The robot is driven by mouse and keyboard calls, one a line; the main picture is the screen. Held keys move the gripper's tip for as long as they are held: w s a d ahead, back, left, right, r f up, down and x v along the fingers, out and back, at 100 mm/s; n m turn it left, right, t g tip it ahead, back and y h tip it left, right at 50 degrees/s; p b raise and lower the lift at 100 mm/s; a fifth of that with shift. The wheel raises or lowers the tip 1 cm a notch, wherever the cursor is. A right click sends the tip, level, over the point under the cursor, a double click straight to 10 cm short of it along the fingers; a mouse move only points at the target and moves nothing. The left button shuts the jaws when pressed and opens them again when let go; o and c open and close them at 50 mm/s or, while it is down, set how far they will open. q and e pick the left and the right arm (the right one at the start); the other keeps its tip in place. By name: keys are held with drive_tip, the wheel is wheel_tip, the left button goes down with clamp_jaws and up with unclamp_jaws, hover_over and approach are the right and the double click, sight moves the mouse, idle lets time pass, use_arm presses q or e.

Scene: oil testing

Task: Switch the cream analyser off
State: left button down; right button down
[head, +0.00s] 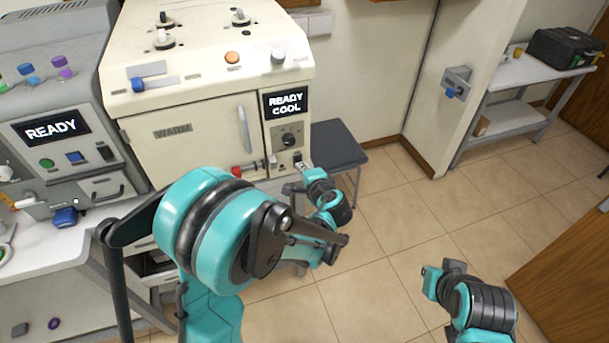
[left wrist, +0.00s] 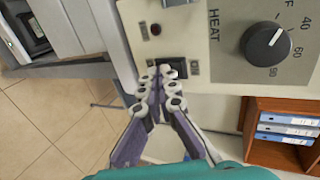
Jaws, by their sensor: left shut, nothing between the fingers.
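The cream analyser (head: 190,105) is a large cream cabinet with a door marked WARM and a dark display (head: 286,103) reading READY COOL. A black knob (head: 290,139) is on its right panel; it shows beside the word HEAT in the left wrist view (left wrist: 266,43). A small dark switch (left wrist: 178,68) is on the same panel, partly behind my fingertips. My left gripper (head: 304,172) is at the lower right of this panel. In the left wrist view the gripper (left wrist: 160,84) is shut and empty, its tips at the switch; contact cannot be told.
A grey machine (head: 55,120) reading READY stands left of the analyser. A dark stool (head: 337,146) is behind it to the right. A shelf table (head: 520,72) with a black case (head: 562,47) stands far right. Open tiled floor lies between. A wooden surface is at lower right.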

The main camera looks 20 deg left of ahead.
use_arm(q)
drive_tip(key=shift+w+a+f, duration=0.15)
drive_tip(key=shift+w+a, duration=0.05)
drive_tip(key=shift+w, duration=0.05)
idle(0.4)
drive_tip(key=shift+r+p, duration=0.3)
drive_tip(key=shift+r, duration=0.5)
